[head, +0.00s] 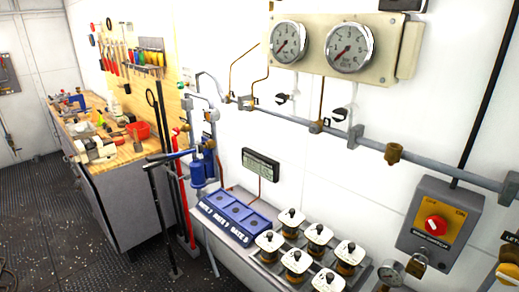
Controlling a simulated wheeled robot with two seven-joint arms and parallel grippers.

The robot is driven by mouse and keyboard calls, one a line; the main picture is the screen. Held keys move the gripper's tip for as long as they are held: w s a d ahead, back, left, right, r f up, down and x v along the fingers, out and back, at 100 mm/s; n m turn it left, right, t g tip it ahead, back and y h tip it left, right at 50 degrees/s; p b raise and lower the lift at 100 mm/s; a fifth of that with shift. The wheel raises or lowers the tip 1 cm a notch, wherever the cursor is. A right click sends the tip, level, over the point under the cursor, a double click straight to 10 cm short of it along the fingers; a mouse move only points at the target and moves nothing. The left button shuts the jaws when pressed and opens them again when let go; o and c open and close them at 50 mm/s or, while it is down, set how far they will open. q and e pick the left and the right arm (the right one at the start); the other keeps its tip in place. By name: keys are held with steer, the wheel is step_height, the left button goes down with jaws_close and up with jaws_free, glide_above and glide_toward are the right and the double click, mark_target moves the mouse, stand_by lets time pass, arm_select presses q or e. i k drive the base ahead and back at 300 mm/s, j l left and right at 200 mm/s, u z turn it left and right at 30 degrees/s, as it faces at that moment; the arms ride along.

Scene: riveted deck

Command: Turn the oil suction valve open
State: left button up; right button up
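I cannot tell which part is the oil suction valve, as no readable label marks it. A small valve with a dark handle (343,114) hangs on the grey wall pipe (370,143), and a similar small valve (282,98) sits to its left. A brass fitting (394,154) is on the same pipe. A red rotary knob (434,226) sits on the yellow face of a grey box at the right. Neither of my grippers shows in the head view.
Two round gauges (349,47) are mounted above the pipe. Several white-topped cups with black knobs (318,234) stand beside a blue labelled tray (233,212) on a ledge. A workbench (112,168) with tools stands at the left. Dark floor (42,215) is open before it.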

mark_target(176, 131)
steer(key=u, duration=0.15)
steer(key=i+j+z, duration=0.2)
steer(key=i+j, duration=0.25)
steer(key=j, duration=0.2)
steer(key=i+j+z, duration=0.15)
steer(key=j, duration=0.2)
steer(key=i+j+z, duration=0.1)
steer(key=j, duration=0.3)
steer(key=i+j+z, duration=0.1)
steer(key=i+j, duration=0.15)
steer(key=j, duration=0.15)
